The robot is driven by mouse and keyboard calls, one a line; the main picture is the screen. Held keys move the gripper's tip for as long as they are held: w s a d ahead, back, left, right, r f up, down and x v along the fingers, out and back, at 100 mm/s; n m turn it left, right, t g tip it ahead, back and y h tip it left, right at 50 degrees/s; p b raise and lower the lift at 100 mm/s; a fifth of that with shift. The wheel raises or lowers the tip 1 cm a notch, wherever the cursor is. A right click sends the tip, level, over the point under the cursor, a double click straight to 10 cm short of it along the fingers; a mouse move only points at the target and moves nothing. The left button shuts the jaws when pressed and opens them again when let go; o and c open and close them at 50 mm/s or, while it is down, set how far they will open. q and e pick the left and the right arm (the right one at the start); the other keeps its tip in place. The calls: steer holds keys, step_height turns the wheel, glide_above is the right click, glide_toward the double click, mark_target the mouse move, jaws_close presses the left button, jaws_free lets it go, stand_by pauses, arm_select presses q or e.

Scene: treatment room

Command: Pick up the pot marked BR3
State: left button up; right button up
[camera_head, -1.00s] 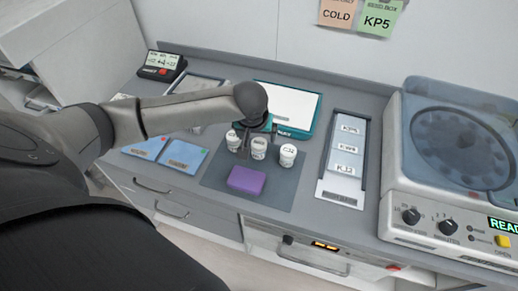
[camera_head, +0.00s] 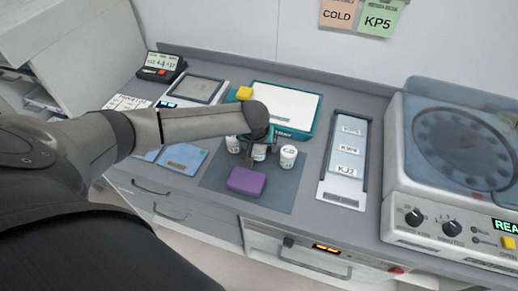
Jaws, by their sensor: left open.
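Three small white pots stand in a row on the dark grey mat (camera_head: 216,177). The left pot (camera_head: 233,144) shows partly beside my left arm. The middle pot (camera_head: 259,152) is mostly hidden behind my left gripper. The right pot (camera_head: 288,157) stands clear, but its label is too small to read now. I cannot read BR3 on any pot. My left gripper (camera_head: 262,158) points down over the middle pot; its fingers are open, and I cannot tell if they touch it. My right gripper is out of view.
A purple block (camera_head: 246,181) lies on the mat in front of the pots. A label rack (camera_head: 342,194) and a large machine (camera_head: 398,216) stand right. Blue cards (camera_head: 184,158) lie left.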

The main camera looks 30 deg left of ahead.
arm_select(q)
steer(key=shift+c, duration=0.2)
steer(key=c, duration=1.4)
steer(key=shift+r, duration=0.1)
